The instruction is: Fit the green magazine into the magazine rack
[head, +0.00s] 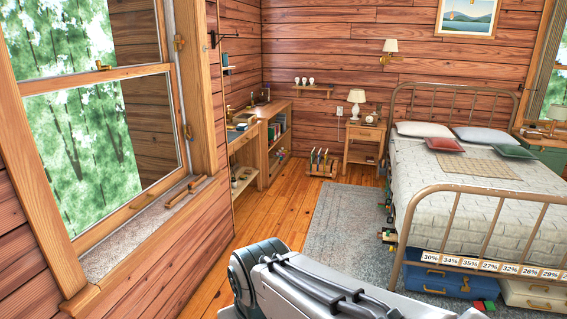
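A small wooden rack (323,162) stands on the floor at the far wall, between the bookshelf and the nightstand. It holds several thin upright things and looks like the magazine rack, but it is too small to be sure. I cannot make out the green magazine for certain. A small green item (388,235) lies low beside the bed's left side, too small to identify. My arm crosses the bottom middle of the head view. My gripper is out of view.
A metal-framed bed (450,190) fills the right, with a blue case (436,281) under its foot. A grey rug (335,225) lies left of it. The plank floor (270,215) between shelves and rug looks clear. A window sill (120,250) is close on the left.

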